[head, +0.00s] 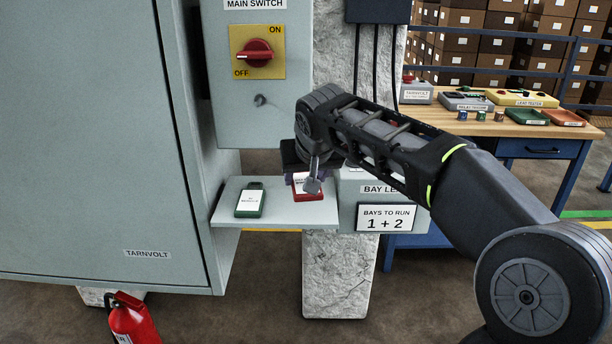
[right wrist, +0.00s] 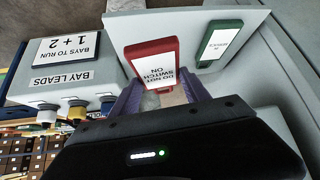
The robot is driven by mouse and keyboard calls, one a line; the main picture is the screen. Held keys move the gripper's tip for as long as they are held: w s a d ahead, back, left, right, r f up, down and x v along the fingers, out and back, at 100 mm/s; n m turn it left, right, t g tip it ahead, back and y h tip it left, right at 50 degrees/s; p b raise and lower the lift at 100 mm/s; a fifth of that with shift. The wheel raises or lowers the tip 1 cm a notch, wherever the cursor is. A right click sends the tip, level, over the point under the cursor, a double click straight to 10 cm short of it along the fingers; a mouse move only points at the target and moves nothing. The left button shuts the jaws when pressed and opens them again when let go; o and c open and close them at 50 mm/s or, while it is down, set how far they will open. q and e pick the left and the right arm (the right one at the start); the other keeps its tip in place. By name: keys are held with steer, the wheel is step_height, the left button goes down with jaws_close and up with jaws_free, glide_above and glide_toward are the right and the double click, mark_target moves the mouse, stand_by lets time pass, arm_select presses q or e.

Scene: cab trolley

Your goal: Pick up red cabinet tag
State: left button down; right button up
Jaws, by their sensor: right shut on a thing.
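The red cabinet tag (head: 309,196) has a white label and sits at the right part of the small grey shelf (head: 277,219) under the main switch box. In the right wrist view the red tag (right wrist: 142,49) shows its label, "DO NOT SWITCH ON". My right gripper (head: 303,174) reaches down over the tag and is shut on its near end; its purple fingers (right wrist: 160,96) stand on both sides of it. I cannot tell whether the tag is touching the shelf or just above it. My left gripper is not in view.
A green tag (head: 250,200) lies on the shelf, left of the red one. The main switch (head: 257,53) is above. The bay leads box (head: 349,187) adjoins the shelf at right. A large grey cabinet (head: 90,140) stands left, a fire extinguisher (head: 132,320) below.

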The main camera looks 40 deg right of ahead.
steer(key=s+a+b, duration=0.2)
steer(key=s+a, duration=0.7)
steer(key=s, duration=0.3)
steer(key=shift+s+a, duration=0.2)
steer(key=shift+t, duration=0.3)
stand_by(0.6)
